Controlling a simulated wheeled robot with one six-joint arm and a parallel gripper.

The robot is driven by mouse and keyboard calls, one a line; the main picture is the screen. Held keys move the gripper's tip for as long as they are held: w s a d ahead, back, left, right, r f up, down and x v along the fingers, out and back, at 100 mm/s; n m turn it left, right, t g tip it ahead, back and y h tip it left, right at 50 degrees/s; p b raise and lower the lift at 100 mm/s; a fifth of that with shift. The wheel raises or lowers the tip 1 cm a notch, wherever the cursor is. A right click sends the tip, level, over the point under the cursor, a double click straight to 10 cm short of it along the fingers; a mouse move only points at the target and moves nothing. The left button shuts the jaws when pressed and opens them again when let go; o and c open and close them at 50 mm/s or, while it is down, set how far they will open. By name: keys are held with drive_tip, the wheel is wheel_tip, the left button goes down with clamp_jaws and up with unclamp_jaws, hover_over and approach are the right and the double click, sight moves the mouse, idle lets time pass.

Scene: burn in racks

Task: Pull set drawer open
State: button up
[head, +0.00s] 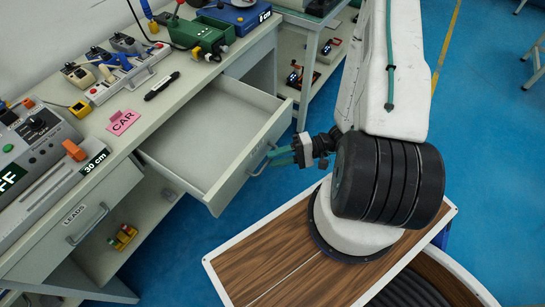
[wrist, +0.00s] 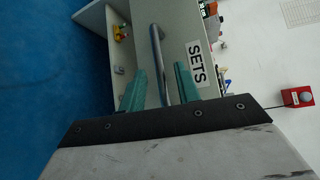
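The set drawer (head: 213,135) is pulled well out from under the bench top, and its inside looks empty. Its label reads SETS in the wrist view (wrist: 195,63). Its bar handle (wrist: 159,62) runs between the two teal fingers of my gripper (wrist: 160,85). A gap shows on each side of the bar, so my gripper is open around the handle and not clamped on it. In the head view my gripper (head: 279,158) is at the drawer front, with the handle (head: 262,158) at its fingertips.
A shut LEADS drawer (head: 92,215) is at the lower left. The bench top holds a pink CAR card (head: 122,122), a black marker (head: 161,86) and a green device (head: 198,33). Blue floor (head: 480,120) lies open to the right.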

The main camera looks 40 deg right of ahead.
drive_tip(key=v, duration=0.5)
drive_tip(key=shift+w, duration=0.1)
idle(0.4)
drive_tip(key=s+a+r+n+g+h, duration=0.1)
drive_tip(key=r+h, duration=0.4)
drive_tip(key=r, duration=0.8)
drive_tip(key=s+a+r+n+g+h, duration=0.2)
drive_tip(key=s+a+r+n+h, duration=0.1)
drive_tip(key=r, duration=1)
drive_tip(key=s+a+r+n+g+h, duration=0.1)
drive_tip(key=s+a+r+n+h, duration=0.1)
drive_tip(key=r+h, duration=0.5)
wheel_tip(320, 180, up, 6)
drive_tip(key=shift+s+a+f+g, duration=0.1)
drive_tip(key=shift+s+a+g, duration=0.25)
drive_tip(key=shift+s, duration=0.45)
